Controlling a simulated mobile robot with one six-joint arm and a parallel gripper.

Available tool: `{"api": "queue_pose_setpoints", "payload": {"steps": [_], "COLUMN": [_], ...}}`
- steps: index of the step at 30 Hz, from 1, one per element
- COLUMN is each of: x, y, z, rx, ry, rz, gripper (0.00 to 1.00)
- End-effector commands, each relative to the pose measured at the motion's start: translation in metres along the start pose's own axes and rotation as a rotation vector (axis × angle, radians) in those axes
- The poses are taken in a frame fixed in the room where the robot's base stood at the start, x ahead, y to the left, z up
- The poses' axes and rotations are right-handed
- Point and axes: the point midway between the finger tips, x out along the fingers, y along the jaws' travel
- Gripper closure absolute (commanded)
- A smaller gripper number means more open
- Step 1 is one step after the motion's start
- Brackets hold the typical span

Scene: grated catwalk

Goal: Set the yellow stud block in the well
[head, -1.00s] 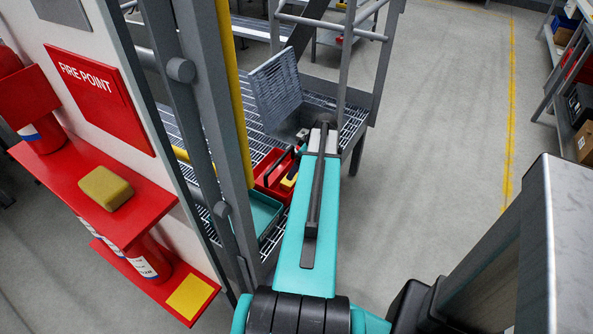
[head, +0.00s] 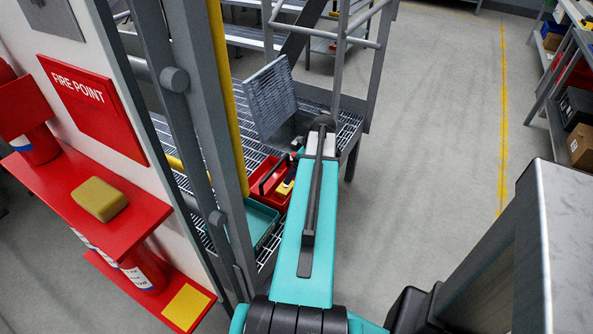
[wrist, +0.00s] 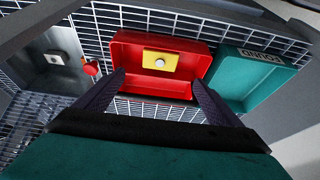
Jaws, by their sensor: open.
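The yellow stud block (wrist: 160,61), with a pale round stud on top, lies inside a red open tray (wrist: 122,49) in the wrist view. In the head view the block (head: 285,187) shows partly beside my arm. My gripper (wrist: 158,78) is open and empty, its two dark fingers pointing toward the red tray with the block between their lines. I cannot tell the exact gap to the block.
A teal labelled tray (wrist: 262,70) stands right of the red tray on the grating (wrist: 130,12). A red knob-like thing (wrist: 91,68) is by the metal plate. In the head view, a grey post (head: 205,110) and red shelf (head: 70,190) stand left; open floor (head: 430,120) lies right.

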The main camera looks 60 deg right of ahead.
Motion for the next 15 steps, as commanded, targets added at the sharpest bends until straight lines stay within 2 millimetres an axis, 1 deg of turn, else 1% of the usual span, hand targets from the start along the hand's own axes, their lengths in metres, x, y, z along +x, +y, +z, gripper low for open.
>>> {"api": "queue_pose_setpoints", "payload": {"steps": [8,15], "x": [0.0052,0.0046], "y": [0.0005,0.0005], "z": [0.0019,0.0015], "rx": [-0.001,-0.001], "ry": [0.001,0.001], "rz": [0.001,0.001], "gripper": [0.12,0.12]}}
